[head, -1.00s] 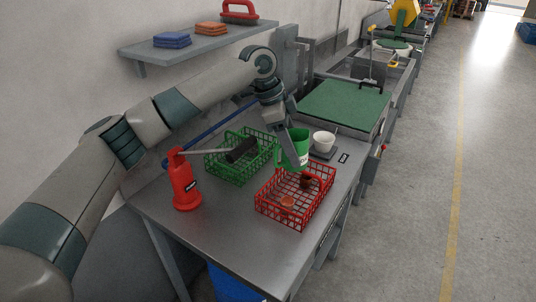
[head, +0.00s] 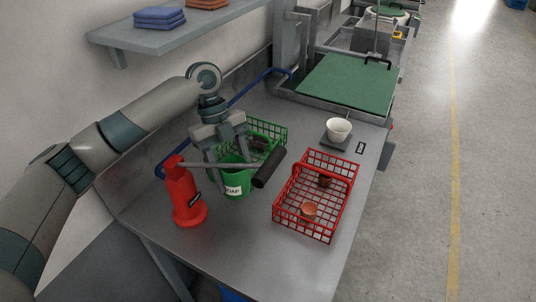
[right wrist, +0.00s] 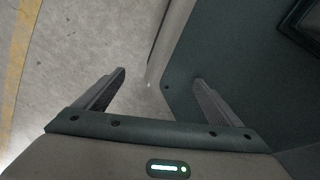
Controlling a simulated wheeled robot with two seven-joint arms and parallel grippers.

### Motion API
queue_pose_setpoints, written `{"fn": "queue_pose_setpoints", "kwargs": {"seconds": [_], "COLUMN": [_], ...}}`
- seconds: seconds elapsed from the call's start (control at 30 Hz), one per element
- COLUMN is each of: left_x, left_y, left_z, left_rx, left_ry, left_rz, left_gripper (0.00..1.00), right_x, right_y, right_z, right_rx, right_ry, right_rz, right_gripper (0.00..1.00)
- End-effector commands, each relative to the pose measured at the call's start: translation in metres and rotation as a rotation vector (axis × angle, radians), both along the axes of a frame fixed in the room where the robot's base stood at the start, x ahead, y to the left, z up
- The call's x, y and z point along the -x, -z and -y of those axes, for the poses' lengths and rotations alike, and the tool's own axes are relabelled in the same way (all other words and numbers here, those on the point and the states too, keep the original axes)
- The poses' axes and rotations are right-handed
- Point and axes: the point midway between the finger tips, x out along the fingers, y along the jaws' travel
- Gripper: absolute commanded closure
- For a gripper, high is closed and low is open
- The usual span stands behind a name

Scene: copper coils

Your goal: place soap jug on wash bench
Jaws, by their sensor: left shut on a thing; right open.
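The soap jug (head: 236,181) is green with a white label reading SOAP. My left gripper (head: 228,166) is shut on it from above in the head view. The jug is over the grey metal bench (head: 240,235), between the red extinguisher and the red basket. I cannot tell whether its base touches the bench top.
A green basket (head: 270,128) is behind. A red basket (head: 308,233) holds small brown items. A white cup (head: 339,129) stands further back. Bare bench lies in front.

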Motion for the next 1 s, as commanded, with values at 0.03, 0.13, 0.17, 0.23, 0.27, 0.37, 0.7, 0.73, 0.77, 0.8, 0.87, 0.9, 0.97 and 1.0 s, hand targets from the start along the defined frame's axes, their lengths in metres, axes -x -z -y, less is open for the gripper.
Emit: {"fn": "queue_pose_setpoints", "kwargs": {"seconds": [0.03,0.13,0.17,0.23,0.27,0.37,0.7,0.73,0.77,0.8,0.87,0.9,0.97,1.0], "left_x": [0.003,0.006,0.006,0.006,0.006,0.006,0.006,0.007,0.007,0.007,0.007,0.007,0.007,0.007], "left_y": [0.002,0.003,0.004,0.004,0.004,0.004,0.02,0.024,0.029,0.035,0.044,0.05,0.057,0.06], "left_z": [-0.001,-0.002,-0.002,-0.002,-0.002,-0.002,-0.002,-0.002,-0.002,-0.002,-0.002,-0.002,-0.002,-0.002], "left_rx": [0.001,0.003,0.003,0.003,0.003,0.003,0.001,0.001,0.001,0.002,0.001,0.001,0.002,0.002], "left_ry": [0.02,0.043,0.046,0.049,0.049,0.048,0.045,0.045,0.046,0.045,0.044,0.045,0.045,0.045], "left_rz": [0.0,-0.001,-0.001,-0.001,-0.001,-0.001,-0.003,-0.004,-0.004,-0.004,-0.004,-0.004,-0.003,-0.003], "left_gripper": [0.73,0.73,0.73,0.73,0.73,0.73,0.73,0.73,0.73,0.73,0.73,0.73,0.73,0.73], "right_x": [-0.001,-0.002,-0.003,-0.003,-0.003,-0.003,0.007,0.01,0.012,0.014,0.014,0.013,0.012,0.012], "right_y": [0.001,0.001,0.001,0.001,0.001,0.001,-0.004,-0.005,-0.006,-0.007,-0.01,-0.012,-0.013,-0.014], "right_z": [0.0,-0.001,-0.001,-0.001,-0.001,-0.001,0.002,0.003,0.004,0.005,0.005,0.005,0.005,0.004], "right_rx": [0.0,-0.001,-0.001,-0.001,-0.001,-0.001,0.006,0.007,0.009,0.01,0.01,0.01,0.009,0.009], "right_ry": [0.006,0.013,0.014,0.015,0.015,0.015,0.015,0.015,0.016,0.016,0.016,0.016,0.016,0.016], "right_rz": [-0.002,-0.004,-0.005,-0.005,-0.005,-0.004,-0.027,-0.033,-0.039,-0.043,-0.042,-0.041,-0.039,-0.039], "right_gripper": [0.11,0.11,0.11,0.11,0.11,0.11,0.11,0.11,0.11,0.11,0.11,0.11,0.11,0.11]}}
